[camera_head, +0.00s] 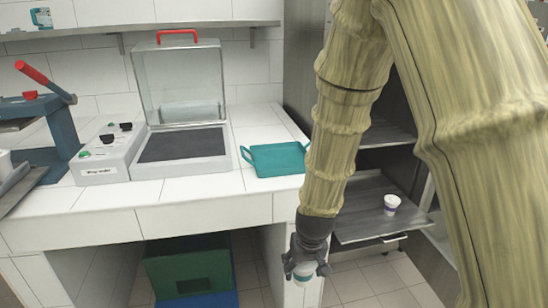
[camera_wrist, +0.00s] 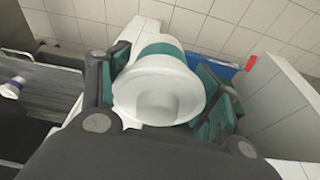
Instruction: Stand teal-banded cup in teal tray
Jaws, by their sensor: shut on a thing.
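My gripper (camera_head: 304,262) is shut on the teal-banded cup (camera_head: 302,273) and holds it in the air in front of the counter, below the countertop level. In the wrist view the white cup (camera_wrist: 160,85) with its teal band sits between the finger pads of my gripper (camera_wrist: 165,90). The teal tray (camera_head: 277,160) lies on the countertop to the right of the glass-lidded machine, up and to the left of my gripper. The tray looks empty, with its right end partly hidden by my arm.
A purple-banded cup (camera_head: 391,204) stands on a pulled-out rack shelf (camera_head: 350,229) at the right. The machine (camera_head: 182,146) with its lid raised and a blue press (camera_head: 45,120) occupy the counter (camera_head: 205,215). A green bin (camera_head: 190,273) sits under the counter.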

